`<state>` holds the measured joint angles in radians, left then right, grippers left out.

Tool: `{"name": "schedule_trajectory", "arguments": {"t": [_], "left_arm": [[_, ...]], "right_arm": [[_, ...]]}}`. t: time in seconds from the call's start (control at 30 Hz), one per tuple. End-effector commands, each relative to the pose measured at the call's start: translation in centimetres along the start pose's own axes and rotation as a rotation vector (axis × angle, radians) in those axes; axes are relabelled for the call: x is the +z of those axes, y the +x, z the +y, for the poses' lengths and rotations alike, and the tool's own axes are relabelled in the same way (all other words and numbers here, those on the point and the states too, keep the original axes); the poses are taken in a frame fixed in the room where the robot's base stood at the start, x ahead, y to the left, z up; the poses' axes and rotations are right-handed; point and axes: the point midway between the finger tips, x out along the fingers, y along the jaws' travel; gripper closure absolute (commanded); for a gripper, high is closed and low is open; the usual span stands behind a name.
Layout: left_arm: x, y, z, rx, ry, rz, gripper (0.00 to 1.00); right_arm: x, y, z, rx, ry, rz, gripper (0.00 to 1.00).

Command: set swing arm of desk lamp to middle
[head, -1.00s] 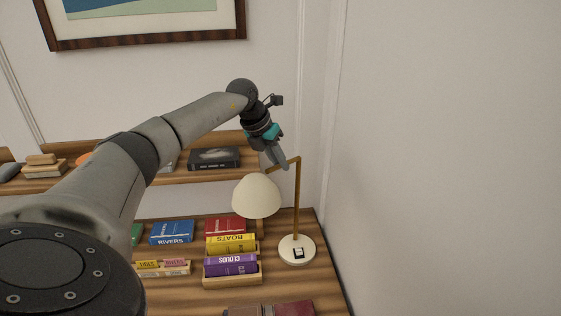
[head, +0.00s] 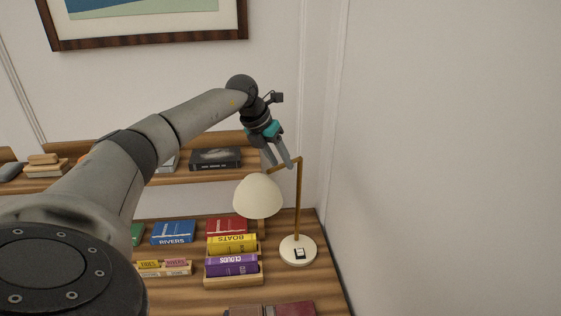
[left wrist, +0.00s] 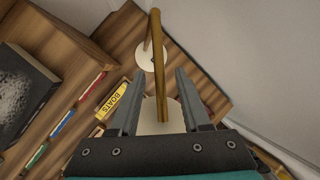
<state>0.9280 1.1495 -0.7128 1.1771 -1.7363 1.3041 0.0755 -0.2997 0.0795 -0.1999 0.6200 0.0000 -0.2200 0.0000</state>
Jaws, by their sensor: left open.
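The desk lamp has a cream shade (head: 257,196), a brass post (head: 298,200) and a round cream base (head: 298,250) at the right of the desk. Its short brass swing arm (head: 284,163) runs from the post top leftward to the shade. My left gripper (head: 281,164) is open at the swing arm. In the left wrist view the brass swing arm (left wrist: 160,75) runs between the two spread fingers of the gripper (left wrist: 155,90), apart from both. The shade (left wrist: 160,117) is partly hidden behind the arm and gripper. My right gripper is not in view.
Books, including a yellow one (head: 231,243) and a purple one (head: 231,265), stand left of the lamp base on the wooden desk (head: 275,288). A shelf with a dark box (head: 215,159) is behind. A bare wall (head: 450,150) is close on the right.

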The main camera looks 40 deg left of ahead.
Motion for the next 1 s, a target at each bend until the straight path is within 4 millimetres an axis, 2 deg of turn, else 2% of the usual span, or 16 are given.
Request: {"name": "schedule_trajectory", "arguments": {"t": [0.4, 0.53, 0.73, 1.0], "left_arm": [[0.1, -9.6, 0.1, 0.002, 0.001, -0.007, 0.53], [0.1, -12.0, 0.0, 0.001, 0.000, -0.007, 0.53], [0.1, -14.1, 0.0, 0.001, 0.000, -0.005, 0.53], [0.0, -14.4, 0.0, 0.000, 0.000, -0.003, 0.53]], "right_arm": [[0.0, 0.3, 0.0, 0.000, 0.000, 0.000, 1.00], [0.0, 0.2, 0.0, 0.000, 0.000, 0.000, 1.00], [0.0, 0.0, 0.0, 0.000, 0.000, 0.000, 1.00], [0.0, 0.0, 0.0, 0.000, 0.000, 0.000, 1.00]]}}
